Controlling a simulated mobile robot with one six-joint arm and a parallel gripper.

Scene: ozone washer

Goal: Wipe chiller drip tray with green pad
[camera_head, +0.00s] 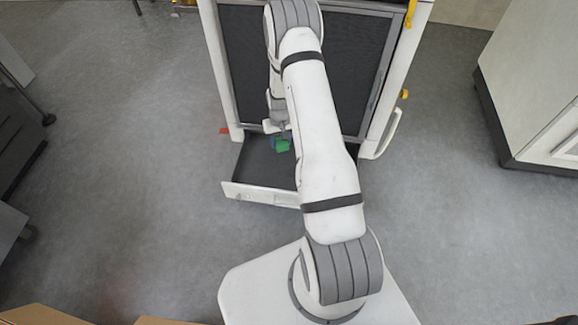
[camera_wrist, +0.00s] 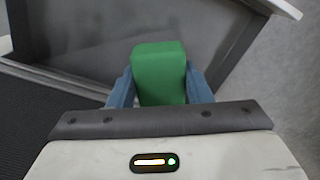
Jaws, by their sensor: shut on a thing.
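My gripper (camera_wrist: 160,88) is shut on the green pad (camera_wrist: 160,70), a block with rounded edges held between two blue fingers. In the head view the green pad (camera_head: 282,145) shows over the drip tray (camera_head: 262,192), a dark shallow tray with a white front at the foot of the chiller (camera_head: 213,45). In the wrist view the drip tray (camera_wrist: 75,35) lies behind the pad with its grey floor and walls in sight. I cannot tell whether the pad touches the tray floor. My arm hides the right part of the tray in the head view.
A white handle (camera_head: 385,135) sticks out at the chiller's lower right, and a red part (camera_head: 225,130) at its lower left. A white cabinet (camera_head: 530,85) stands at the right. Dark furniture (camera_head: 15,140) stands at the left edge. Grey floor is clear on both sides.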

